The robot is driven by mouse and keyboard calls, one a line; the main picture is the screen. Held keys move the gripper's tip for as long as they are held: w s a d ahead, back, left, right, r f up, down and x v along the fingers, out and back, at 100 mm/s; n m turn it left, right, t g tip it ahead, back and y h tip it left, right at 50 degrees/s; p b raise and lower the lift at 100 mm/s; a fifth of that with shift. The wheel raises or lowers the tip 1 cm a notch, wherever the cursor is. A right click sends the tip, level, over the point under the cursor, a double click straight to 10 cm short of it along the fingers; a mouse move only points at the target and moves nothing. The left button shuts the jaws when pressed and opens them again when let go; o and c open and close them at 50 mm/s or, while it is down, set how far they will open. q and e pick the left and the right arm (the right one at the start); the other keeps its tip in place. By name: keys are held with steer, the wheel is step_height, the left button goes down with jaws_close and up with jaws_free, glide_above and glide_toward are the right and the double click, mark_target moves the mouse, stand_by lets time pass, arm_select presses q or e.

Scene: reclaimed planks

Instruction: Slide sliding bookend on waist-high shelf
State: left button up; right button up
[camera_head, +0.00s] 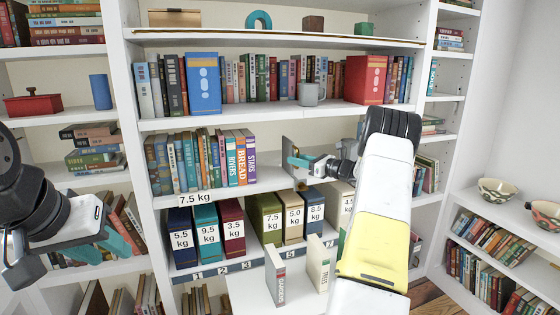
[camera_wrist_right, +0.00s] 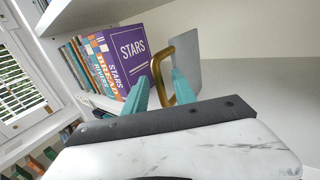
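The sliding bookend, a grey plate (camera_head: 288,152) with a brass handle, stands upright on the waist-high shelf (camera_head: 268,183), right of a row of books ending in the purple STARS book (camera_head: 249,157). In the right wrist view the plate (camera_wrist_right: 187,62) and looped brass handle (camera_wrist_right: 157,68) are close ahead. My right gripper (camera_head: 295,160) is at the handle; its teal fingers (camera_wrist_right: 160,85) are apart, with the handle's near bar between them. Contact cannot be told. A gap shows between STARS and the plate. My left gripper (camera_head: 110,245) is empty at the left, fingers apart.
The shelf below holds labelled weight boxes (camera_head: 205,235), and a 7.5 kg label (camera_head: 195,198) is on the shelf edge. White books (camera_head: 275,275) stand lower in front. A mug (camera_head: 308,94) sits on the shelf above. Right of the plate, the shelf is clear in the wrist view.

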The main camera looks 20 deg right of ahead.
steer(key=v, duration=0.8)
stand_by(0.4)
